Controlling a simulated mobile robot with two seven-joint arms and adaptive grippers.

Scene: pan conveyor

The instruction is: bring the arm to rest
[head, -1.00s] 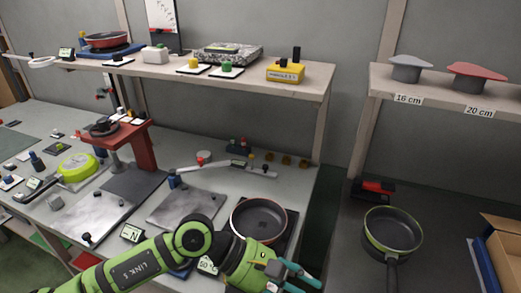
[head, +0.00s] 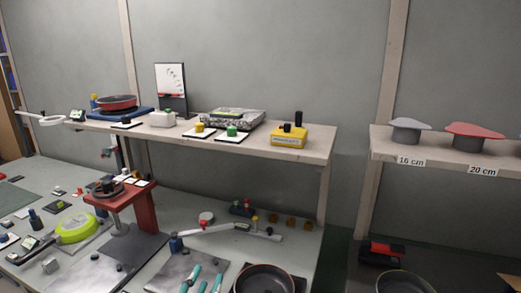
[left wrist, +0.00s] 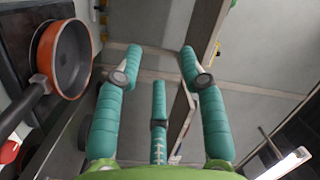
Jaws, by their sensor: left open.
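My left gripper (head: 205,276) shows at the bottom edge of the head view, with only its teal fingers in sight. They point up in front of the grey plate on the bench, just left of a dark pan (head: 265,281) with a reddish rim. In the left wrist view, the three teal fingers of the left gripper (left wrist: 161,50) are spread apart with nothing between them. An orange-rimmed pan (left wrist: 68,62) lies to their left, apart from them. My right gripper is not in view.
A shelf (head: 310,148) above the bench holds a red pan (head: 117,102), a yellow device (head: 289,135) and other items. A right shelf (head: 380,146) carries grey and red lids. A red-topped stand (head: 145,205) rises left of the fingers.

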